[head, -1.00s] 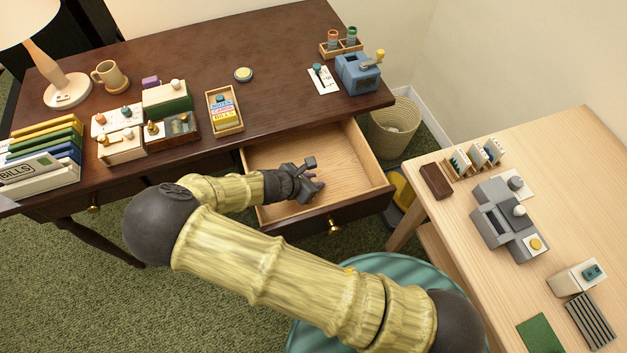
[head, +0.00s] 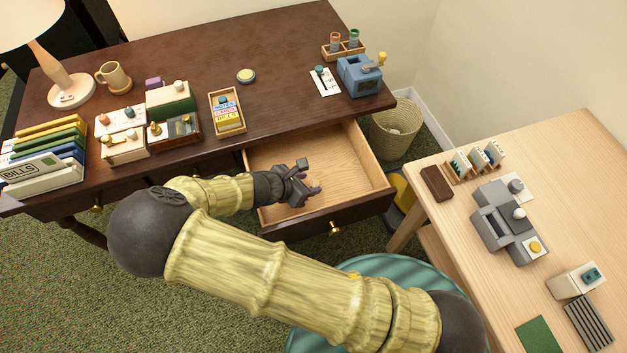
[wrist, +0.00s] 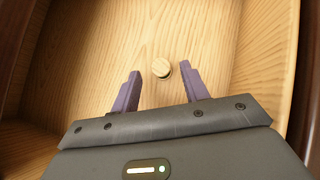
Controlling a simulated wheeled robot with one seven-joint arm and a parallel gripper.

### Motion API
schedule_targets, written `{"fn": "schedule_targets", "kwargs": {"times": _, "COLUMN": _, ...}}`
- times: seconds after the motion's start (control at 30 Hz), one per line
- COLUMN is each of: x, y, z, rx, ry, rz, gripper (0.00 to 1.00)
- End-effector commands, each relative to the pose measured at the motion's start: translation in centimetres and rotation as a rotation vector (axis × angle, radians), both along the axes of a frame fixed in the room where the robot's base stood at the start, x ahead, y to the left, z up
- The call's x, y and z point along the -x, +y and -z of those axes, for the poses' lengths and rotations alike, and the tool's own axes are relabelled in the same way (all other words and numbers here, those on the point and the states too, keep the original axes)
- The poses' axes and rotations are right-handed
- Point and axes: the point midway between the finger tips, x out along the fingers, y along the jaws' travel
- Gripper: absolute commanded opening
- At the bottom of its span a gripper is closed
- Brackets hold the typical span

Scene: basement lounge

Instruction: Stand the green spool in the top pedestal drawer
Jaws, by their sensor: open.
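The top pedestal drawer (head: 347,160) is pulled out from the dark desk, its pale wooden floor visible. My gripper (head: 308,192) is over the front part of the drawer, jaws open. In the wrist view, a small round piece with a pale wooden top (wrist: 161,68) is on the drawer floor, just beyond and between the open fingertips (wrist: 160,76), apart from both. It looks like the end of an upright spool; its side is dark and its colour cannot be told. In the head view my gripper hides it.
A small rack (head: 343,52) with a reddish and a green-topped piece stands at the desk's back right, behind a blue sharpener-like device (head: 360,75). The drawer walls (head: 368,150) surround my gripper. A wastebasket (head: 396,128) and a light table (head: 560,170) are to the right.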

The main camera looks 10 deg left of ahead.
Motion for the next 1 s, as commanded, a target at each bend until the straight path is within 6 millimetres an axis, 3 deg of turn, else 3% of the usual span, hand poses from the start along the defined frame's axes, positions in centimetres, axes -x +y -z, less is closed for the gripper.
{"fn": "schedule_targets", "kwargs": {"times": 0.2, "x": 2.6, "y": 2.0, "z": -3.3, "rx": -0.003, "ry": 0.001, "rz": -0.002, "gripper": 0.45}}
{"fn": "schedule_targets", "kwargs": {"times": 0.4, "x": 4.2, "y": 3.1, "z": -5.3, "rx": -0.002, "ry": 0.001, "rz": -0.001, "gripper": 0.45}}
{"fn": "schedule_targets", "kwargs": {"times": 1.0, "x": 4.6, "y": 3.3, "z": -5.6, "rx": 0.000, "ry": 0.000, "rz": 0.000, "gripper": 0.45}}
